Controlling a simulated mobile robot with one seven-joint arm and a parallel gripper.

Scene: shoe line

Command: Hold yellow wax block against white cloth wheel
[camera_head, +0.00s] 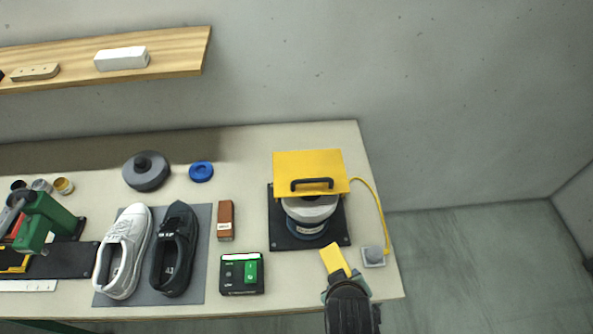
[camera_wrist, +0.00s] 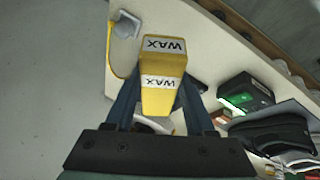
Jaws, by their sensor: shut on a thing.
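My gripper (camera_head: 344,284) is shut on the yellow wax block (camera_head: 335,260), near the front right of the bench. In the wrist view the block (camera_wrist: 161,65), labelled WAX, sits between the two fingers. In the head view the block points up and left, towards the machine but apart from it. The white cloth wheel (camera_head: 310,208) shows its front under a yellow hood (camera_head: 308,164) with a black handle. The wheel's upper part is hidden by the hood. The machine stands on a dark base plate (camera_head: 344,231).
A small grey box (camera_head: 373,257) with a yellow cable lies to the right. A brown block (camera_head: 226,221), white shoe (camera_head: 122,252) and black shoe (camera_head: 175,249) lie further left, with a green press (camera_head: 45,220) beyond.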

